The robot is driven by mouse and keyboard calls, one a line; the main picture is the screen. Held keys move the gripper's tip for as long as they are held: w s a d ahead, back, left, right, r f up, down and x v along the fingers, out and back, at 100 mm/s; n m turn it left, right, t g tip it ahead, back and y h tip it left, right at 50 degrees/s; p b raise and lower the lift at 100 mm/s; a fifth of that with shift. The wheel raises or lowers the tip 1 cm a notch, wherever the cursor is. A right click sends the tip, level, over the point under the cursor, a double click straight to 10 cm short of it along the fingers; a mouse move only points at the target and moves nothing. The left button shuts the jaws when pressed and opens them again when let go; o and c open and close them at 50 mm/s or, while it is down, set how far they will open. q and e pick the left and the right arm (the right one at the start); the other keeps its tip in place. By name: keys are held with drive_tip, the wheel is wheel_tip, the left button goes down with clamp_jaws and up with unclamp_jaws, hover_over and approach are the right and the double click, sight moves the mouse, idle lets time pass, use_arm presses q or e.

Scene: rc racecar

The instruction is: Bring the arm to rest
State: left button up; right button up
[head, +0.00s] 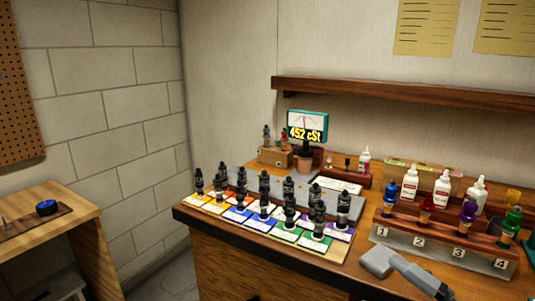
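A grey shape at the lower right, a pale block joined to a darker rod, looks like part of my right arm and gripper (380,262). It is over or against the front of the workbench (225,226), below the numbered rack. No separate fingertips can be made out, and I see nothing held in it. Its height above the bench cannot be told. My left arm and gripper are out of view.
Several black shock absorbers (264,183) stand on coloured cards near the bench's front edge. A numbered rack (400,238) holds coloured-capped dampers, with white bottles (442,189) behind. A display (307,127) reads 452 cSt. A side table (50,230) stands left, across a floor gap.

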wheel_tip(320, 180, down, 12)
drive_tip(key=d+m+t+h, duration=0.2)
drive_tip(key=m+h, duration=0.7)
drive_tip(key=m, duration=0.4)
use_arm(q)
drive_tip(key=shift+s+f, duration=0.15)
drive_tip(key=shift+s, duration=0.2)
use_arm(e)
drive_tip(key=s+a+f+m+g+h, duration=0.1)
drive_tip(key=s+a+f+m+g, duration=0.1)
drive_tip(key=f, duration=0.5)
drive_tip(key=s+a+f+m+g+h, duration=0.1)
drive_tip(key=s+f+m+g, duration=0.3)
drive_tip(key=s+f+m, duration=0.2)
wheel_tip(320, 180, down, 2)
drive_tip(key=shift+s+a+g+h, duration=0.3)
drive_tip(key=shift+s+a, duration=0.05)
drive_tip(key=shift+s, duration=0.5)
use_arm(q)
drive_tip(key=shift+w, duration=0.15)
